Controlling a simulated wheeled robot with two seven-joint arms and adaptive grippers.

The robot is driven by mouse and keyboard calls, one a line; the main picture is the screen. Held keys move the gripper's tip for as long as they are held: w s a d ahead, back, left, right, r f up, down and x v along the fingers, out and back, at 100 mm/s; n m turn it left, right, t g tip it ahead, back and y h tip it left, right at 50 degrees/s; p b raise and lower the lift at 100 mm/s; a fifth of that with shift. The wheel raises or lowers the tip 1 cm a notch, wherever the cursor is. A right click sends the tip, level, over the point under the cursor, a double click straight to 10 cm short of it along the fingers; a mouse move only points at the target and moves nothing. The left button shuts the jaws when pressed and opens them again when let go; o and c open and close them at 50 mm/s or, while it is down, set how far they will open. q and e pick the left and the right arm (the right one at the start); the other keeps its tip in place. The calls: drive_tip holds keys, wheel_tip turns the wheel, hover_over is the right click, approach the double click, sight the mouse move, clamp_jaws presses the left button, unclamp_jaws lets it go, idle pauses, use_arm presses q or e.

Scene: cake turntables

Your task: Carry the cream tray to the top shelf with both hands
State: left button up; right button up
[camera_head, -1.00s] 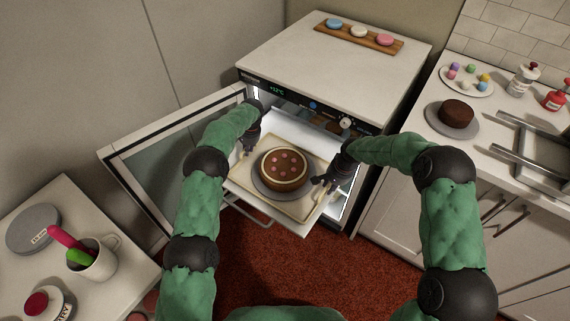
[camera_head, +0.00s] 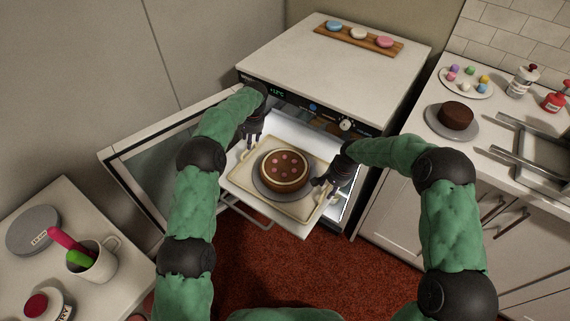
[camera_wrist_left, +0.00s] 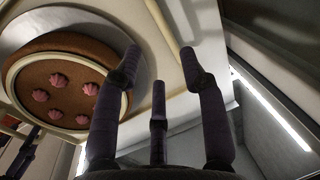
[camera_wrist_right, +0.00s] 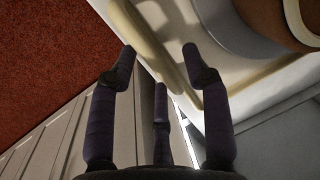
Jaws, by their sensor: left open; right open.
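The cream tray (camera_head: 296,208) rests on a pulled-out shelf at the front of the open cabinet. On it a brown cake with pink dots (camera_head: 284,168) stands on a grey round board (camera_head: 262,186). My left gripper (camera_head: 250,140) is open above the tray's left back edge; in the left wrist view its fingers (camera_wrist_left: 160,65) show near the tray rim. My right gripper (camera_head: 320,184) is open at the tray's right edge; in the right wrist view its fingers (camera_wrist_right: 160,60) are spread on either side of the rim (camera_wrist_right: 150,40). Contact cannot be told.
The cabinet's glass door (camera_head: 140,150) stands open at left. A wooden board with macarons (camera_head: 358,36) lies on the cabinet top. A chocolate cake (camera_head: 456,114) and metal rack (camera_head: 540,150) are on the right counter. A mug with spatulas (camera_head: 92,260) stands at lower left.

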use_arm(q)
drive_tip(key=r, duration=0.3)
drive_tip(key=shift+s+d+r, duration=0.2)
drive_tip(key=shift+d+r, duration=0.05)
drive_tip(key=shift+d, duration=0.05)
use_arm(e)
wheel_tip(320, 180, up, 12)
drive_tip(key=s+d, duration=0.1)
drive_tip(key=d, duration=0.1)
drive_tip(key=shift+s, duration=0.15)
drive_tip(key=shift+f, duration=0.1)
